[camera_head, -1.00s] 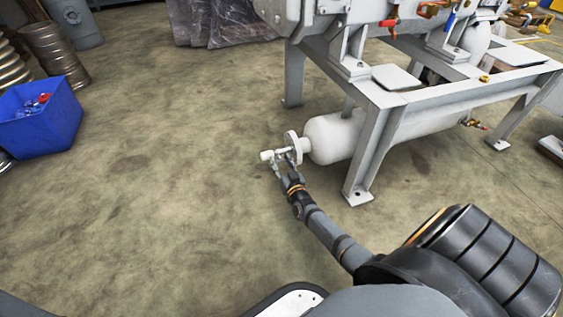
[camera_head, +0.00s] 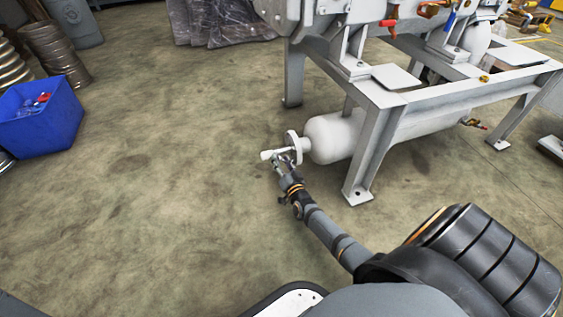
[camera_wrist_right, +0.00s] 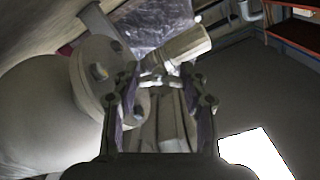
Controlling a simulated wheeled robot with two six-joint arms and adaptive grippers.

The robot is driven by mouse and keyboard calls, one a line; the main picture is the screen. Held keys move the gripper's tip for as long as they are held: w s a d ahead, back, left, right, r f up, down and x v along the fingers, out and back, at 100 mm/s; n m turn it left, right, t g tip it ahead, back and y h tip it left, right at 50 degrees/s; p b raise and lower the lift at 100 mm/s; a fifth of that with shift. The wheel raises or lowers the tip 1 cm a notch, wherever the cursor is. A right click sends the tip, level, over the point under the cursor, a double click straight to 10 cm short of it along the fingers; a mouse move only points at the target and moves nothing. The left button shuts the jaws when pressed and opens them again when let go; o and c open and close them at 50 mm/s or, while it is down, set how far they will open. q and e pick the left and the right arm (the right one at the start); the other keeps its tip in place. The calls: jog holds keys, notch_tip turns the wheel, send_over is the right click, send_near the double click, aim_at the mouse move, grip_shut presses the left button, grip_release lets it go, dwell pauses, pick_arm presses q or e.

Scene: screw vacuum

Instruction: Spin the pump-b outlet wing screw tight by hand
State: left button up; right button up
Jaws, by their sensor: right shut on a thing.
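The pump-b outlet wing screw (camera_head: 267,154) is a pale, short bar-like piece at the left of the vessel's flange (camera_head: 292,147). It also shows in the right wrist view (camera_wrist_right: 186,46), sticking out beyond the fingers. My right gripper (camera_head: 283,161) is at the screw from the near side; in the wrist view its two dark fingers (camera_wrist_right: 163,88) are shut on it. The fingers and the gripper body hide part of the screw, and its thread cannot be seen. My left gripper is not in view.
The white vessel (camera_head: 332,138) lies under a grey steel frame, whose near leg (camera_head: 362,185) stands right of my right arm. A blue bin (camera_head: 42,125) stands at the left by several metal drums. The floor left of the screw is clear.

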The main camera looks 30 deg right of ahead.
jog(key=o, duration=1.2)
jog(key=v, duration=1.2)
jog(key=shift+s, duration=0.1)
